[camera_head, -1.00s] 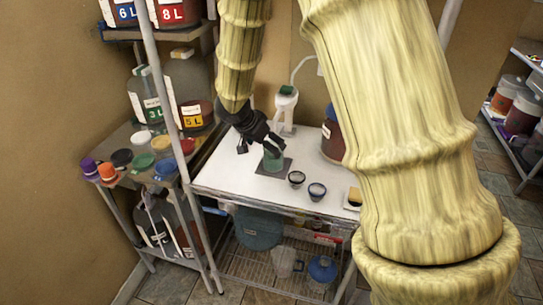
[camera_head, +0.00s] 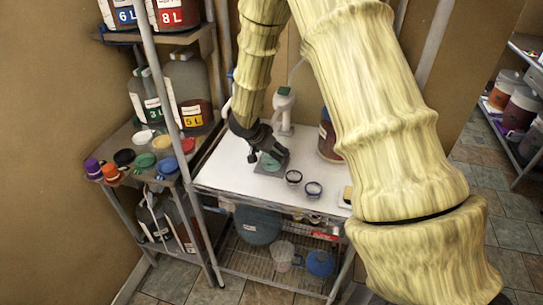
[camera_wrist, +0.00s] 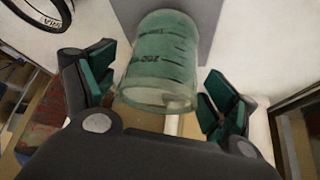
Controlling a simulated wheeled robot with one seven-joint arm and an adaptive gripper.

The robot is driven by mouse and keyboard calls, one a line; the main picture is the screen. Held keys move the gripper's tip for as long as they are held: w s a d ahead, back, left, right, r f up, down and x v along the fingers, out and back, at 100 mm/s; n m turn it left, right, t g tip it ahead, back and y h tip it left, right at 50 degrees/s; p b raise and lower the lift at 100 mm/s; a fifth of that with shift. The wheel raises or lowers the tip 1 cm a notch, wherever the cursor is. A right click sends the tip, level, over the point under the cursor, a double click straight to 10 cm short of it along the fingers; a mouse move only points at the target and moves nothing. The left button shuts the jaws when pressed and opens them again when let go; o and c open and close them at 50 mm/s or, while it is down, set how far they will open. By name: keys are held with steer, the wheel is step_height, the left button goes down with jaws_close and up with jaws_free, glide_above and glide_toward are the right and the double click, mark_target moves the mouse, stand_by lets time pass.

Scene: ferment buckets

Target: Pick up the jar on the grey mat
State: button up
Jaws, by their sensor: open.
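The jar (camera_wrist: 160,62) is a greenish, see-through vessel with dark graduation marks. It stands on the grey mat (camera_wrist: 205,14) and fills the top middle of the wrist view. In the head view the grey mat (camera_head: 259,169) lies on the white table, and my gripper partly hides the jar. My gripper (camera_wrist: 158,95) is open, with one set of green finger pads on each side of the jar's near part. The pads look apart from the jar, with a gap on both sides. In the head view my gripper (camera_head: 272,158) is low over the mat.
Two small dark-rimmed bowls (camera_head: 293,177) (camera_head: 313,188) stand right of the mat. A white dispenser-like device (camera_head: 284,108) and a large dark red container (camera_head: 328,140) stand behind. A shelf with bottles and coloured lids (camera_head: 144,160) is at the left. The table front (camera_head: 225,180) is clear.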

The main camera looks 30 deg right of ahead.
steer(key=shift+f, duration=0.15)
steer(key=shift+c, duration=0.2)
steer(key=c, duration=1.4)
steer(key=shift+d, duration=0.1)
steer(key=shift+r, duration=0.2)
